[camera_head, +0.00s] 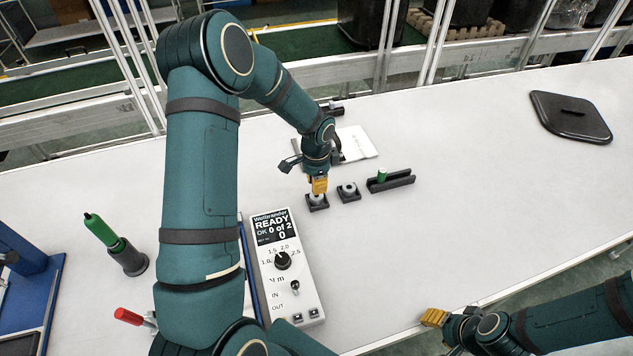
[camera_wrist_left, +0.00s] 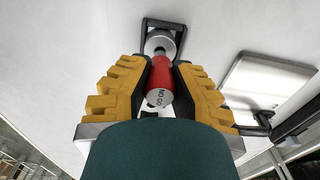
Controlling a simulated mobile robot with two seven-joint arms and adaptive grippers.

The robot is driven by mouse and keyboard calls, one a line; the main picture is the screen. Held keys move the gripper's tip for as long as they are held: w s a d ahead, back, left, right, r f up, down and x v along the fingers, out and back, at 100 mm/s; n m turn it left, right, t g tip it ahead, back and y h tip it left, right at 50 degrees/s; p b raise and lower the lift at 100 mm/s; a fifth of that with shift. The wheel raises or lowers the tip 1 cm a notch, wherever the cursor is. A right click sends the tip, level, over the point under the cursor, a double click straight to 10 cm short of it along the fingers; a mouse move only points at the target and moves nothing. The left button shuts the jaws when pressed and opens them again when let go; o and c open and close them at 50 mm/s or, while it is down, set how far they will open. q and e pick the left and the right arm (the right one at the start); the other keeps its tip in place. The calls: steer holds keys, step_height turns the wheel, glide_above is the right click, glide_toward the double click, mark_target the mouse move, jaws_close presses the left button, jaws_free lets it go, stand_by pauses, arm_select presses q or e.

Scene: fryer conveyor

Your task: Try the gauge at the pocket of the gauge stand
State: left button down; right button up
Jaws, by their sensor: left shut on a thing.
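My left gripper (camera_head: 319,187) is shut on a red gauge (camera_wrist_left: 160,78) marked NO GO, its round end facing the left wrist camera. The gauge's far end meets a grey round part (camera_wrist_left: 160,42) in a square black holder (camera_wrist_left: 147,24). I cannot tell whether the tip is inside the part. In the head view this holder (camera_head: 318,206) is right under the fingers, which hide the gauge. A second holder with a grey part (camera_head: 348,190) stands just right. A black stand (camera_head: 401,180) holds a green gauge (camera_head: 382,175). My right gripper (camera_head: 436,317) is at the front edge; its opening is unclear.
A controller box (camera_head: 285,265) reads READY, OK 0 of 2. A green-handled tool (camera_head: 102,230) stands in a grey holder at left; a red handle (camera_head: 128,316) is in front. A white sheet (camera_head: 357,143) lies behind; a black lid (camera_head: 570,117) lies far right. The right middle is clear.

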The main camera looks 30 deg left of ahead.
arm_select(q)
steer(key=shift+f+b, duration=0.55)
arm_select(e)
steer(key=shift+f, duration=0.55)
stand_by(1.1)
arm_select(q)
steer(key=shift+f+b, duration=1.15)
steer(key=shift+b, duration=0.35)
arm_select(e)
steer(key=shift+s+f, duration=0.2)
steer(key=shift+f, duration=1.3)
stand_by(2.0)
arm_select(q)
steer(key=shift+r, duration=0.1)
arm_select(e)
steer(key=shift+r, duration=0.1)
arm_select(q)
steer(key=shift+r+p, duration=1.45)
steer(key=shift+r, duration=0.25)
steer(key=shift+s+d+r+p, duration=0.1)
steer(key=shift+d+r+p, duration=0.1)
steer(key=shift+r+p, duration=0.7)
steer(key=shift+a+r, duration=0.1)
steer(key=shift+r, duration=0.2)
steer(key=shift+a, duration=0.1)
arm_select(e)
step_height(320, 180, up, 4)
steer(key=shift+w+r, duration=0.1)
